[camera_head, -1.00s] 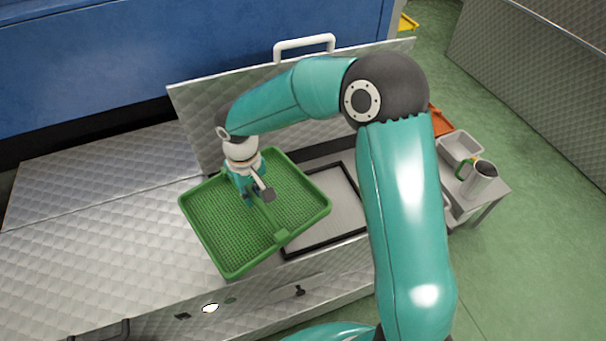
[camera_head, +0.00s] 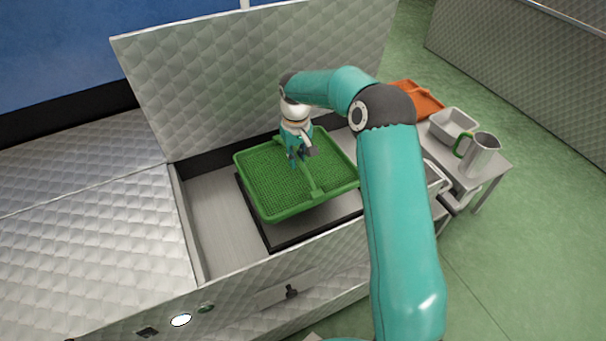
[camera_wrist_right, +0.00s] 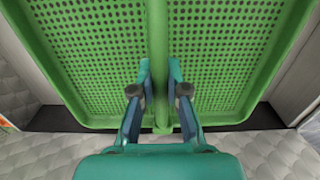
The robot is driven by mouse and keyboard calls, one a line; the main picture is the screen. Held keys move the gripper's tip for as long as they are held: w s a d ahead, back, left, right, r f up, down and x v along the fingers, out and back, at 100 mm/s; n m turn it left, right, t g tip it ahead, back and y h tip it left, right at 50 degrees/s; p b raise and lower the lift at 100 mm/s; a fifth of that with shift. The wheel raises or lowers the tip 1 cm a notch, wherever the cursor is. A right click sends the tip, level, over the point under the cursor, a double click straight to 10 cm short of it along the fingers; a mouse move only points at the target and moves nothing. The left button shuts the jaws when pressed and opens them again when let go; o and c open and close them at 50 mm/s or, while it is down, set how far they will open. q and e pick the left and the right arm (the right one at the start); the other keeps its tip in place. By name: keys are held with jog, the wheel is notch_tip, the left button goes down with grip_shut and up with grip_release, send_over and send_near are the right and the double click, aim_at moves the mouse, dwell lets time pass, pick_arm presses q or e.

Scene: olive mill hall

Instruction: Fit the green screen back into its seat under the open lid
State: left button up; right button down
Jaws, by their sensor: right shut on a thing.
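The green screen (camera_head: 268,185) is a shallow mesh tray with a raised rim and a central bar. My right gripper (camera_head: 297,163) is shut on that bar from above; in the right wrist view the fingers (camera_wrist_right: 160,78) close on both sides of the bar (camera_wrist_right: 158,35). The screen is over the seat, a black frame (camera_head: 285,240) in the open bay. The frame's dark edge shows past the screen's left and front sides; the rest is hidden. The screen looks raised above the frame, slightly tilted in view. The lid (camera_head: 205,85) stands open behind. My left gripper is not in view.
Bare metal floor (camera_head: 215,220) shows in the bay left of the screen. A front panel (camera_head: 255,285) borders it. At right, a side table holds a metal jug (camera_head: 480,155) and a grey tray (camera_head: 453,125); an orange tray (camera_head: 418,98) lies behind.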

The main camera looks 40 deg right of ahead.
aim_at(303, 180)
jog(key=shift+s+d+f+b, duration=0.15)
jog(key=shift+d+f+b, duration=0.3)
jog(key=shift+d+f, duration=0.5)
pick_arm(q)
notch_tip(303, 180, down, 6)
jog(key=b, duration=0.4)
pick_arm(e)
jog(key=shift+f, duration=2.6)
jog(key=shift+s, duration=0.2)
pick_arm(q)
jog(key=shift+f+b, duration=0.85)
jog(key=shift+b, duration=0.1)
pick_arm(e)
jog(key=shift+f, duration=1.5)
jog(key=c, duration=1.2)
grip_release()
jog(key=shift+o, duration=0.5)
jog(key=shift+f, duration=0.1)
